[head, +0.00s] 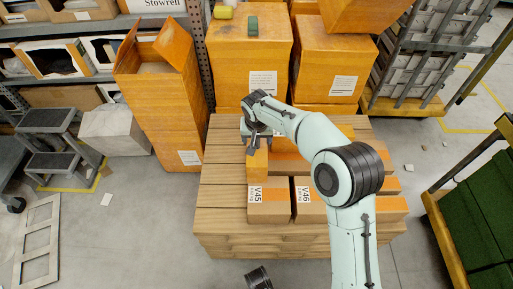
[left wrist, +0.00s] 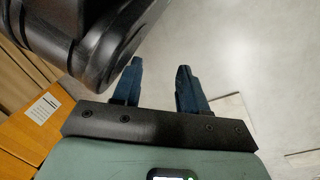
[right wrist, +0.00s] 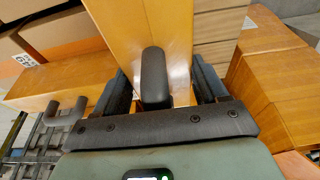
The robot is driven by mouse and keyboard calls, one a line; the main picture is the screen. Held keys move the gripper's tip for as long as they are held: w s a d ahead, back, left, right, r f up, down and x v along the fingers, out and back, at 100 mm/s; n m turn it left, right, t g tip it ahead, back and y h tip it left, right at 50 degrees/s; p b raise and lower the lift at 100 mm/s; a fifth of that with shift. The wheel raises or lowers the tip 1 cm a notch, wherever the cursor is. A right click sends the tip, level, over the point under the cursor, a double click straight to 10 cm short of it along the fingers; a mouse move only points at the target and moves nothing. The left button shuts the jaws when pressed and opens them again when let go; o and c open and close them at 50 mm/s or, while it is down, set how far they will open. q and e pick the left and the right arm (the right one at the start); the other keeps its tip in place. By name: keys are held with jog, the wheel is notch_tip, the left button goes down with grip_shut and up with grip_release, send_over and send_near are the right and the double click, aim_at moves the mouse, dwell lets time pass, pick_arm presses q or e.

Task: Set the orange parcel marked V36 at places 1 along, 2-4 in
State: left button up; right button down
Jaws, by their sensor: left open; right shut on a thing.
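An orange parcel (head: 258,162) hangs under my right gripper (head: 251,142) over the pallet. In the right wrist view the gripper (right wrist: 160,80) is shut on this parcel (right wrist: 157,25), with a finger on each side. Its marking is hidden, so I cannot read V36. The slatted wooden pallet (head: 222,196) has bare boards on its left side. Parcels V45 (head: 268,207) and V46 (head: 310,210) stand along its front, right of the bare strip. My left gripper (left wrist: 158,88) is open and empty over the floor in its wrist view.
Large orange cartons (head: 247,62) stand behind the pallet, and an open-flapped carton (head: 155,80) stands at its left. A grey step stool (head: 50,140) is farther left. A cart with green contents (head: 480,215) stands at the right. Floor in front is mostly clear.

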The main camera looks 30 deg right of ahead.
pick_arm(q)
jog(key=s+f, duration=0.1)
jog(key=s+f+g+b, duration=0.1)
jog(key=s, duration=0.1)
jog(key=shift+a, duration=0.2)
pick_arm(e)
notch_tip(320, 180, down, 5)
jog(key=shift+r, duration=0.1)
jog(key=shift+f, duration=0.2)
jog(key=shift+c, duration=0.2)
grip_release()
pick_arm(q)
jog(key=shift+f, duration=0.15)
pick_arm(e)
jog(key=p+v, duration=0.3)
jog(key=v, duration=0.9)
jog(key=shift+r, duration=0.15)
pick_arm(q)
jog(key=w+d+r+t, duration=0.1)
jog(key=w+r+t, duration=0.1)
jog(key=w+r, duration=0.3)
jog(key=shift+w+r, duration=0.35)
jog(key=shift+w, duration=0.5)
